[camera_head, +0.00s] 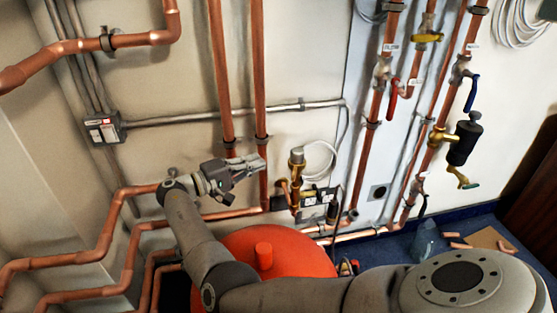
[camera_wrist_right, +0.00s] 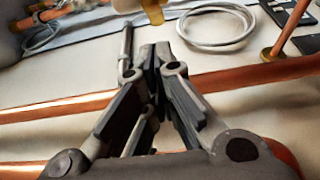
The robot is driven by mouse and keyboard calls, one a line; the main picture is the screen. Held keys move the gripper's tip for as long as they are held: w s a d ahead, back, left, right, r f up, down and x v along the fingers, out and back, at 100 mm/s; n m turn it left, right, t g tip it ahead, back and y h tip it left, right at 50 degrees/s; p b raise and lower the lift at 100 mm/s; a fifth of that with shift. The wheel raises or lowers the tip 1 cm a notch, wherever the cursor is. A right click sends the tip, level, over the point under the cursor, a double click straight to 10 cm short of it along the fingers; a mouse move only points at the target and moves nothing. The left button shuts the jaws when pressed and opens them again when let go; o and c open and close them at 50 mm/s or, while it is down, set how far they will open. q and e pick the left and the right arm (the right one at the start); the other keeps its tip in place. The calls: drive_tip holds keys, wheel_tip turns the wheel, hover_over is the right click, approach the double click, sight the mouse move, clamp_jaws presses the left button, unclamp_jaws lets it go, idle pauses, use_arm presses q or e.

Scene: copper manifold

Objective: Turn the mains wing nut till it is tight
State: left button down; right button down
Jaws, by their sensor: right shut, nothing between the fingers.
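My right gripper (camera_head: 262,162) is in front of the wall, with its fingers pointing right, beside the vertical copper pipes. In the right wrist view its fingers (camera_wrist_right: 152,58) are closed together with nothing between them. A yellow, wing-like brass piece (camera_head: 427,38) sits on a pipe at the upper right, far from the gripper. I cannot tell which piece is the mains wing nut. My left gripper is not in view.
Copper pipes (camera_head: 229,70) run up the wall behind the gripper. A dark cylinder on a brass fitting (camera_head: 465,142) and a blue lever (camera_head: 471,93) are at the right. A white cable coil (camera_wrist_right: 182,26) shows beyond the fingers.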

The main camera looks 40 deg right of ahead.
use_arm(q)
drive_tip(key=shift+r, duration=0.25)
use_arm(e)
drive_tip(key=s+d, duration=0.1)
drive_tip(key=d, duration=0.8)
drive_tip(key=shift+s+d, duration=0.2)
drive_tip(key=shift+d, duration=0.2)
